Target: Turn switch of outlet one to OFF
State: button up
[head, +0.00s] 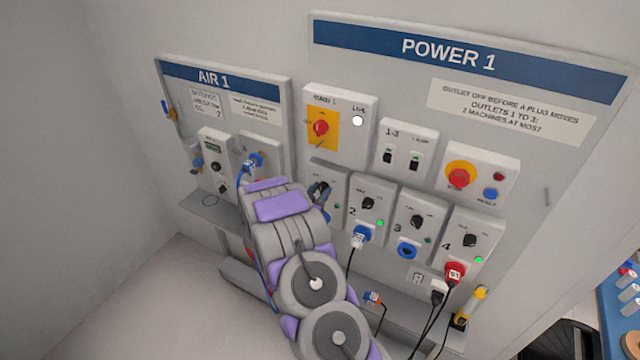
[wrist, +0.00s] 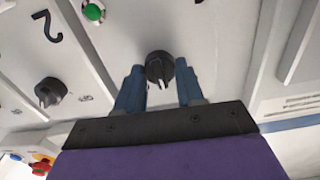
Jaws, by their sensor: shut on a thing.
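My gripper also shows at the box in the head view (head: 319,192). It is shut on the switch. The wrist view is upside down, and I cannot read which mark the switch points to. The outlet one socket is largely hidden.
Outlet two, with its black switch (head: 368,203), blue plug (head: 361,236) and lit green lamp (head: 379,223), is close on the right. The main switch (head: 320,128) is above. The AIR 1 board (head: 215,78) is at left. Cables hang below the outlets.

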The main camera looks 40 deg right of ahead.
jog(key=n+p, duration=0.3)
jog(key=shift+a+n, duration=0.1)
jog(key=shift+n, duration=0.3)
jog(key=shift+w+f+n+p, duration=0.1)
jog(key=shift+f+n+p, duration=0.05)
jog(key=shift+n+p, duration=1.85)
jog(key=shift+n, duration=0.3)
jog(key=o, duration=1)
jog(key=shift+w+a, duration=0.1)
jog(key=shift+w, duration=0.05)
jog(key=shift+o, duration=0.2)
jog(key=b+v, duration=0.2)
jog(key=v, duration=1.5)
jog(key=shift+a, duration=0.25)
